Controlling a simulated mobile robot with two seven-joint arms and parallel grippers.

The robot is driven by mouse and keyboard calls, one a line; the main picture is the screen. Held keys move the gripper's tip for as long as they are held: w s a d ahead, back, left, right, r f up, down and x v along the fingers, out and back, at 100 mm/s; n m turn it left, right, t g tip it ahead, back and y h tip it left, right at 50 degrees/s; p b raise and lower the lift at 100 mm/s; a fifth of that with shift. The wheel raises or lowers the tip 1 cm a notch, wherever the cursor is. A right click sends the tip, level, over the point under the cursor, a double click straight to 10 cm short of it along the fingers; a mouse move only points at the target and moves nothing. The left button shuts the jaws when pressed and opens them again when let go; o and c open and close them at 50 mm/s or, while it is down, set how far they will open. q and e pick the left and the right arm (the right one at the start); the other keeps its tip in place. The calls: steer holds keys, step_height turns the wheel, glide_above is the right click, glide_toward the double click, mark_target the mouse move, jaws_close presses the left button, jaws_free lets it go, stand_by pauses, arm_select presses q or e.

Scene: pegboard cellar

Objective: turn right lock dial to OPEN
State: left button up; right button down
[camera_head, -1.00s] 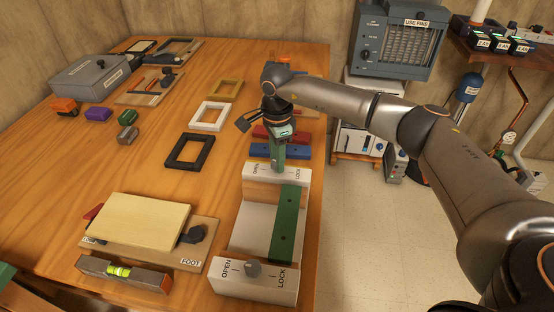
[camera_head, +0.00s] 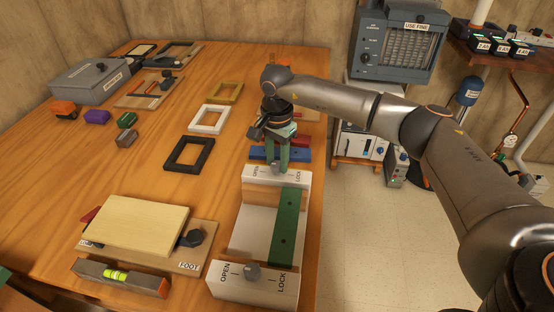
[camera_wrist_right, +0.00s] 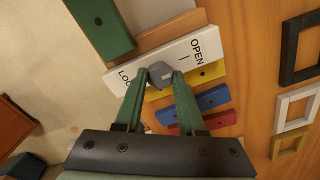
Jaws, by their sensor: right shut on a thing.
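A white lock fixture (camera_head: 218,281) with a long green bar (camera_head: 286,228) lies at the table's right edge. Each end block has a grey dial between OPEN and LOCK marks. My right gripper (camera_head: 277,168) is shut on the far dial (camera_wrist_right: 160,73), pointing down, its green fingers on either side. In the right wrist view OPEN is at the upper right of this dial and LOCK at the lower left, partly behind a finger. Which mark the far dial points to I cannot tell. The near dial (camera_head: 252,269) stands free.
Blue (camera_head: 262,153), red and yellow bars lie just beyond the far block. Black (camera_head: 189,153), white (camera_head: 209,119) and yellow (camera_head: 225,92) frames lie to the left. A pale board (camera_head: 135,223) and a spirit level (camera_head: 120,277) lie at the near left.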

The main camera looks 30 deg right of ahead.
mark_target(277, 164)
steer(key=c, duration=0.5)
jaws_free()
step_height(277, 164, up, 13)
steer(key=shift+f, duration=0.2)
stand_by(0.4)
